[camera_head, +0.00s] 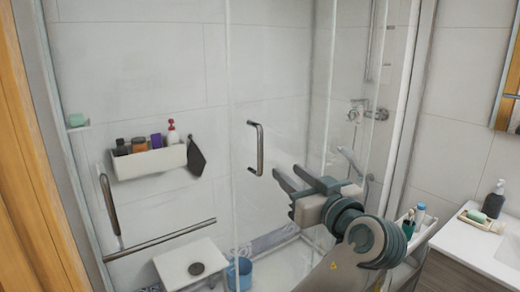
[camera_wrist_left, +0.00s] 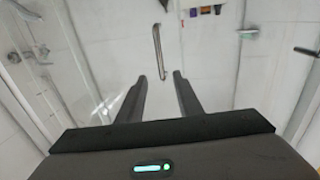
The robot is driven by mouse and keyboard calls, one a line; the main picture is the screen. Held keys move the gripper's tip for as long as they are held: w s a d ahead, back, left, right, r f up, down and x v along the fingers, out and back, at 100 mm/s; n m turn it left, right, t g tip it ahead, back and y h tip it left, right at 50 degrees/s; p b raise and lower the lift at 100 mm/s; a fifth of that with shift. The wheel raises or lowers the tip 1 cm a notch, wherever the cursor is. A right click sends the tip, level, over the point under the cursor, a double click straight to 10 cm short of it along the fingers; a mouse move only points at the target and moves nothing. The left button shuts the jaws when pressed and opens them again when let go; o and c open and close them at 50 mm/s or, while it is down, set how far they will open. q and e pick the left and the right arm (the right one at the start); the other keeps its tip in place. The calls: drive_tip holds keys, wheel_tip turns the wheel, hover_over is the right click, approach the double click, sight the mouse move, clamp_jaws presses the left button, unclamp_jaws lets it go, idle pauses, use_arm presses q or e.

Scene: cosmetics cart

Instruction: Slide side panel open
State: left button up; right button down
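The clear glass shower panel (camera_head: 275,95) carries a vertical metal handle (camera_head: 256,148). My left gripper (camera_head: 286,169) is open and empty, to the right of this handle and a little below it in the head view. A gap shows between the fingers and the handle. In the left wrist view a vertical handle (camera_wrist_left: 160,50) stands ahead, just beyond the gap between my open fingertips (camera_wrist_left: 160,77). My right gripper is not in view.
A white wall shelf (camera_head: 150,163) holds several bottles, with a dark cloth (camera_head: 196,157) hanging beside it. A white stool (camera_head: 190,262) and a blue bucket (camera_head: 240,272) stand low in the shower. A counter (camera_head: 480,245) is at the right.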

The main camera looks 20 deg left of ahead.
sight(261, 150)
use_arm(q)
drive_tip(key=p+x, duration=0.6)
drive_tip(key=x, duration=0.9)
drive_tip(key=shift+w+a+r+p, duration=0.1)
drive_tip(key=shift+r+p, duration=0.05)
drive_tip(key=shift+p, duration=0.25)
drive_tip(key=shift+p+x, duration=0.3)
drive_tip(key=shift+x, duration=0.6)
drive_tip(key=shift+c, duration=0.4)
clamp_jaws()
